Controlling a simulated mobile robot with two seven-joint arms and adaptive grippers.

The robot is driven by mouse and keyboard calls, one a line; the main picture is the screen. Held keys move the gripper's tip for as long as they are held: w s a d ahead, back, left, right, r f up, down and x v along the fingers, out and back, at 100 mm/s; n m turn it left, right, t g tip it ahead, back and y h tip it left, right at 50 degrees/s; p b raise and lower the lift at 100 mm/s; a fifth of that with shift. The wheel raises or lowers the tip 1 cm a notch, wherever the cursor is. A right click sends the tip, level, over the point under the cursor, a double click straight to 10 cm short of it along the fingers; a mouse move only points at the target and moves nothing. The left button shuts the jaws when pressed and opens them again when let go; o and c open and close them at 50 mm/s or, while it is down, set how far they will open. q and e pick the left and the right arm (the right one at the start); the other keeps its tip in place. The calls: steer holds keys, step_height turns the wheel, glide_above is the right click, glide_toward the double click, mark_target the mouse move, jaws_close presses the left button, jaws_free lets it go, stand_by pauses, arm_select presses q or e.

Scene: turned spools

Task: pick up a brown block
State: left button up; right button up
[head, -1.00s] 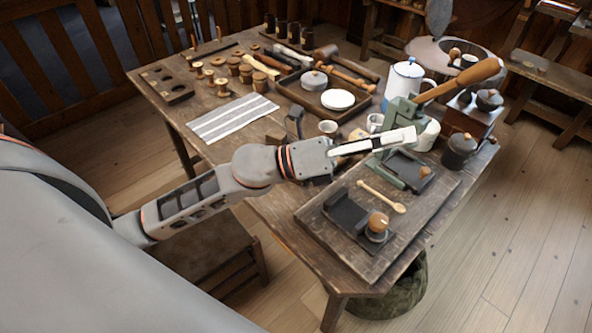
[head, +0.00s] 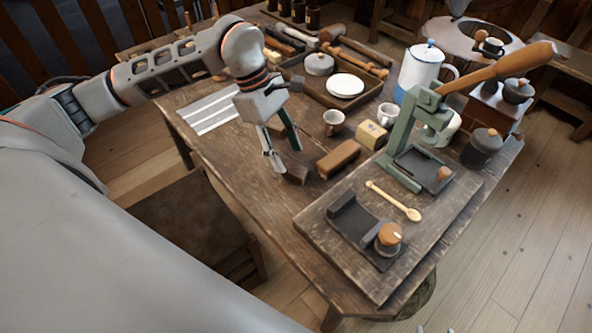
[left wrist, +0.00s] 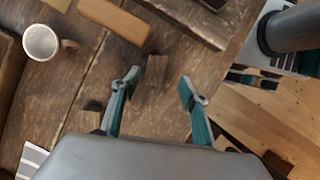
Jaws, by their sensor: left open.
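A small dark brown block (head: 297,175) stands on the wooden table near its front left edge. In the left wrist view the dark block (left wrist: 157,68) shows between and slightly beyond the fingertips. A longer, lighter brown block (head: 338,158) lies to its right; it also shows at the top of the left wrist view (left wrist: 115,18). My left gripper (head: 281,158) points down, open and empty, close beside the dark block. Whether a finger touches the block I cannot tell.
A yellowish block (head: 372,135), a brown-rimmed cup (head: 333,122) and a white mug (head: 387,114) stand behind the blocks. A green lever press (head: 404,140) is to the right. A board (head: 322,235) with a wooden spoon (head: 393,201) lies in front. A striped cloth (head: 208,110) lies left.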

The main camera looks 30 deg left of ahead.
mark_target(300, 171)
arm_select(q)
steer(key=x, duration=0.6)
steer(key=shift+w+d+f, duration=0.1)
steer(key=shift+w+d, duration=0.25)
steer(key=shift+d, duration=0.2)
steer(key=c, duration=1)
